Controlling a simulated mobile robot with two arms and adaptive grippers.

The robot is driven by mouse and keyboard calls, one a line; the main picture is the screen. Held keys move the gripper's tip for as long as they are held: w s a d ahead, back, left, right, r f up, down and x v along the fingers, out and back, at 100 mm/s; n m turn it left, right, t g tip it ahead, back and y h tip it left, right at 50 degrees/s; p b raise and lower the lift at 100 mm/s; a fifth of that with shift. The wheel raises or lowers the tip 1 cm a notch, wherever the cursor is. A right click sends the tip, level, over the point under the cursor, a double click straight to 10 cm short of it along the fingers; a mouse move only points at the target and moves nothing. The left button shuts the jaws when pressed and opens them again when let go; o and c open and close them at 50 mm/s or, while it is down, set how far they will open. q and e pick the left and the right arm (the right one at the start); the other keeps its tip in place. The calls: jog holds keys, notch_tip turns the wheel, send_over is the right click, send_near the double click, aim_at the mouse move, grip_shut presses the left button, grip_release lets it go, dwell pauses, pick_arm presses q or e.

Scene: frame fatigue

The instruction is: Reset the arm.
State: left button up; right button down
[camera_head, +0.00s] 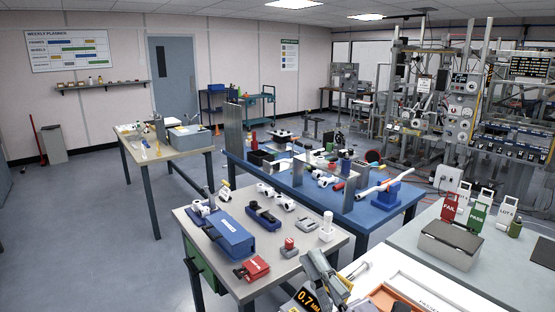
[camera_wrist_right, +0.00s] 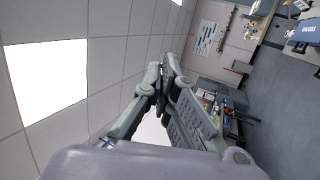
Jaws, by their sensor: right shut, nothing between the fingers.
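My right gripper (camera_head: 318,266) is at the bottom middle of the head view, over the front edge of the near grey-topped table (camera_head: 265,275). It is grey and empty. In the right wrist view its two fingers (camera_wrist_right: 168,68) come together at the tips, with nothing between them. That view is tilted and faces the ceiling and the far wall. My left gripper is in neither view.
The near table holds a blue case (camera_head: 228,238), a red block (camera_head: 253,268) and white fittings. A display reading 0.7 MM (camera_head: 310,298) is close to my gripper. A blue table (camera_head: 385,213) stands behind; a bench with a grey box (camera_head: 449,247) is at right.

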jog(key=s+d+f+m+g+h, duration=0.2)
jog(key=d+f+m+g+h, duration=0.2)
jog(key=d+f+m+h, duration=0.5)
jog(key=s+d+f+m+g+h, duration=0.25)
jog(key=f+m, duration=0.35)
jog(key=f, duration=0.7)
jog(key=s+d+f+m+g, duration=0.1)
jog(key=s+f+m+g, duration=0.2)
jog(key=s+f+g, duration=0.5)
jog(key=s+d+f+m+g, duration=0.1)
jog(key=s+f+m+g, duration=0.25)
jog(key=s, duration=0.75)
notch_tip(320, 180, down, 28)
jog(key=s+f+n+b, duration=0.1)
jog(key=s+b, duration=0.1)
jog(key=s+d+f+g+b, duration=0.1)
jog(key=s+d+f, duration=0.2)
jog(key=s+f, duration=1.3)
jog(key=shift+s+f+y+b, duration=0.2)
jog(key=shift+f+y+b, duration=0.15)
jog(key=shift+f, duration=0.5)
